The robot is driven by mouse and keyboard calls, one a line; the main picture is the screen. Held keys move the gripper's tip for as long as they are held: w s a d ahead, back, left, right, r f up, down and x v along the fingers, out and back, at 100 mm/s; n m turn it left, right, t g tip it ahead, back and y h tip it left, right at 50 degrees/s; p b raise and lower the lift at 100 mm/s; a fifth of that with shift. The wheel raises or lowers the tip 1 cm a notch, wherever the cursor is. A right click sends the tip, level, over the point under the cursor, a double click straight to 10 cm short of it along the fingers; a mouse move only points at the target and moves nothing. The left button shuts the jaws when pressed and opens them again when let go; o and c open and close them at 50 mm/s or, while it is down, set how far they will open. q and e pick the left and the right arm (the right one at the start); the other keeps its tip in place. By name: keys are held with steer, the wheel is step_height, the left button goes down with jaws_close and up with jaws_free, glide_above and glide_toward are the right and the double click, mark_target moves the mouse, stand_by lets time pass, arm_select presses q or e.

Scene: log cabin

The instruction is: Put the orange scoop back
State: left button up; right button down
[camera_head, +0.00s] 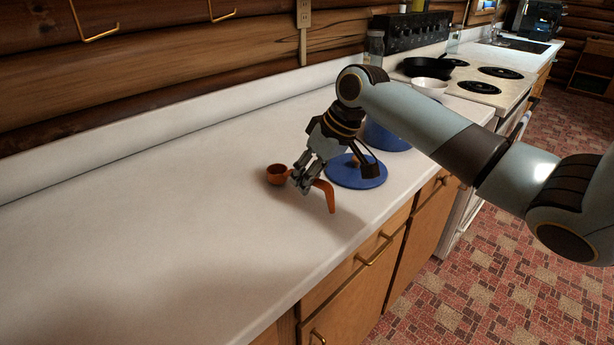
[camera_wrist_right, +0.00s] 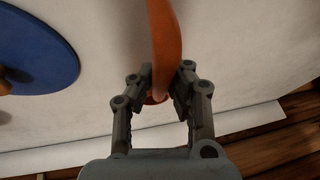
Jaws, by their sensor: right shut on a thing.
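The orange scoop (camera_head: 328,193) is in my right gripper (camera_head: 302,177) over the white counter in the head view. Its round bowl (camera_head: 277,174) points left and its curved handle hangs to the right. In the right wrist view the scoop's handle (camera_wrist_right: 165,45) runs up from between the fingers of the gripper (camera_wrist_right: 165,92), which are shut on it. The bowl is mostly hidden there. Whether the scoop touches the counter is hard to tell. A blue lid with a wooden knob (camera_head: 356,178) lies right of the scoop. A blue canister (camera_head: 386,136) stands behind it, partly hidden by my arm. My left gripper is not in view.
The white counter (camera_head: 150,220) is clear on the left. A white bowl (camera_head: 430,86), a black pan (camera_head: 428,67) and a glass jar (camera_head: 375,48) stand at the back near the stove. A log wall with an outlet borders the counter's back.

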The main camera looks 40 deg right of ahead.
steer(key=shift+f, duration=0.3)
steer(key=c, duration=1.3)
jaws_free()
steer(key=shift+o, duration=0.2)
steer(key=v, duration=1.2)
